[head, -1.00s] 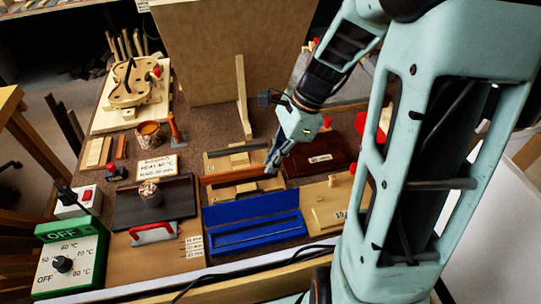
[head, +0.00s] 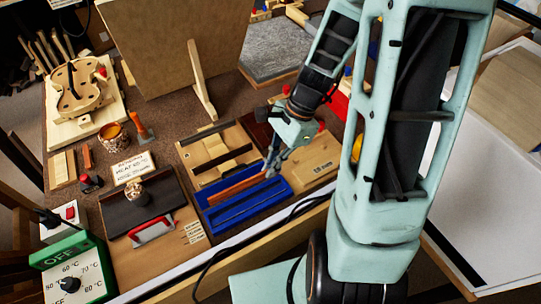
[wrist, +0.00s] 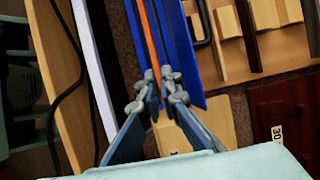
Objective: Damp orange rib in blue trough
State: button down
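The orange rib (head: 236,188) is a thin reddish-brown strip. My gripper (head: 272,168) is shut on its right end, and the rib points left from the fingertips. The blue trough (head: 247,211) is long and open, near the bench's front edge. The rib is over the back part of the trough, roughly along its length. In the wrist view, the rib (wrist: 152,40) lies between the blue trough's walls (wrist: 180,45), with my fingertips (wrist: 164,74) around its near end. I cannot tell whether the rib touches the trough's floor.
Behind the trough is a wooden board with blocks (head: 207,143). A light board (head: 318,160) is to the right. A dark tray (head: 155,196) and a red-handled tool (head: 152,230) are to the left. A green temperature box (head: 75,272) stands front left. A tall panel (head: 180,45) stands behind.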

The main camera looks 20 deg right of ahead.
jog(key=f+b, duration=0.2)
jog(key=f, duration=0.1)
jog(key=f+b, duration=0.2)
jog(key=f, duration=0.1)
jog(key=f+b, duration=0.3)
jog(key=shift+s, duration=0.3)
dwell(0.4)
jog(key=c, duration=2.1)
grip_release()
jog(key=shift+d+r, duration=0.1)
jog(key=v, duration=1.2)
jog(key=shift+d, duration=0.1)
